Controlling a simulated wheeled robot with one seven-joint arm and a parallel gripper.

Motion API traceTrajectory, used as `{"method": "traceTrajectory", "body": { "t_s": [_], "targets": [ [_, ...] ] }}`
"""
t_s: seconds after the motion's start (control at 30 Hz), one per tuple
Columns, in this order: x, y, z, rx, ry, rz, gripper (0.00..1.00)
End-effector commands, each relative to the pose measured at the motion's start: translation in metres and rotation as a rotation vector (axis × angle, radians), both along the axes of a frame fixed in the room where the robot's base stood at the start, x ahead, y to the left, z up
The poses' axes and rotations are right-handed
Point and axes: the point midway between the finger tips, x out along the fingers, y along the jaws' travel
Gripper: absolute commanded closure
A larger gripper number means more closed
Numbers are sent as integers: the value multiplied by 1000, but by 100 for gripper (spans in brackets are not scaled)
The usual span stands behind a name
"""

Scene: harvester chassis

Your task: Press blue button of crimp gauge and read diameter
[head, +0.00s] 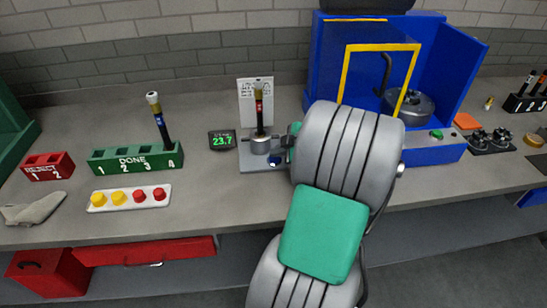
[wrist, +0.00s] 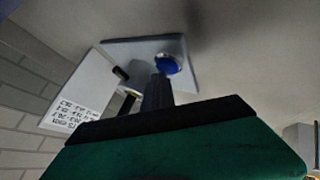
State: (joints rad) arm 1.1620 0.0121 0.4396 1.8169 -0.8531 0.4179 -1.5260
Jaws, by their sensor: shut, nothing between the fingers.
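The crimp gauge (head: 262,147) stands on the bench with a black hose with a brass end upright in it. Its blue button (wrist: 167,64) sits in a light ring on the grey base plate (wrist: 190,47) in the wrist view. The small black display (head: 222,141) left of the gauge shows 23.7 in green. My gripper (wrist: 157,82) is shut and empty, its dark fingertips right at the button in the picture; I cannot tell whether they touch. In the head view my grey arm hides most of the gripper and the gauge's right side.
A white card (head: 256,100) stands behind the gauge. Left are a green DONE rack (head: 135,158) with one hose, a red REJECT rack (head: 48,167) and a white tray (head: 130,198) of yellow and red buttons. A blue machine (head: 340,60) with a yellow frame stands right.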

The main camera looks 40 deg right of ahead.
Motion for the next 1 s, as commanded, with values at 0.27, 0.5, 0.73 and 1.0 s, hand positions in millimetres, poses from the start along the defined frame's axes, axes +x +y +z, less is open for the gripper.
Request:
{"method": "traceTrajectory", "body": {
  "t_s": [0.27, 0.5, 0.73, 1.0],
  "targets": [
    [0, 0, 13, 1, 0, -1, 100],
    [0, 0, 14, 0, -1, -1, 100],
    [0, 0, 33, -3, -2, 1, 100],
    [0, -1, 60, -3, -1, 0, 100]
  ]
}}
